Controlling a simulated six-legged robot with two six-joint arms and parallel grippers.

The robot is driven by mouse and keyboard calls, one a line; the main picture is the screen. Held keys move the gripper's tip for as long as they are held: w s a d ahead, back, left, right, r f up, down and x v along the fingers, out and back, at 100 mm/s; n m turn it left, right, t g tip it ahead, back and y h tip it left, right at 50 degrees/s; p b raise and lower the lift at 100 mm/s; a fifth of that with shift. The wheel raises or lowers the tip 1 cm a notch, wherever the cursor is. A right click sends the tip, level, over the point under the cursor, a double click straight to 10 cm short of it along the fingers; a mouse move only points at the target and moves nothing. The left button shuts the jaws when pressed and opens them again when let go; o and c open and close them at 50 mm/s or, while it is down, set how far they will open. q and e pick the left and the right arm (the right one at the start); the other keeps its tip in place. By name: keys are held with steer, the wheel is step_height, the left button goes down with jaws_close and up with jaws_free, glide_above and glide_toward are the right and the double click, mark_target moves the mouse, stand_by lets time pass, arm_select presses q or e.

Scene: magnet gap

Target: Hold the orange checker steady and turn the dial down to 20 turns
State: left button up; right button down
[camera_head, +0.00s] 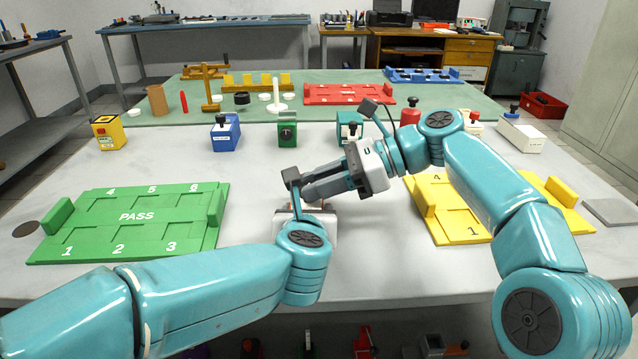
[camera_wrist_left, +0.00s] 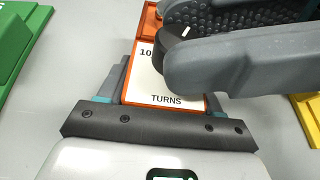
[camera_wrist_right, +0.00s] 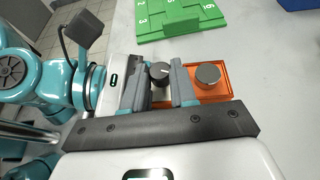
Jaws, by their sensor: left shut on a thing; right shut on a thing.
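The orange checker (camera_wrist_right: 228,84) lies flat on the table in front of me, mostly hidden by my grippers in the head view. Its white label (camera_wrist_left: 158,88) reads "10" and "TURNS" in the left wrist view; other numbers are covered. My left gripper (camera_wrist_left: 165,82) is shut on the checker's body from the near end. The black dial (camera_wrist_right: 160,71), with a white pointer line, also shows partly in the left wrist view (camera_wrist_left: 172,44). My right gripper (camera_head: 308,188) comes from the right and is shut on the dial. A round grey knob (camera_wrist_right: 208,73) sits at the checker's other end.
A green PASS tray (camera_head: 140,216) lies left and a yellow tray (camera_head: 455,225) right, partly behind my right arm. Yellow (camera_head: 108,133), blue (camera_head: 225,133) and green (camera_head: 287,130) devices stand behind. Bare table lies between the trays and that row.

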stand_by(0.3)
steer(key=c, duration=0.9)
jaws_free()
steer(key=shift+d, duration=0.1)
steer(key=shift+v, duration=3.7)
steer(key=shift+w, duration=0.1)
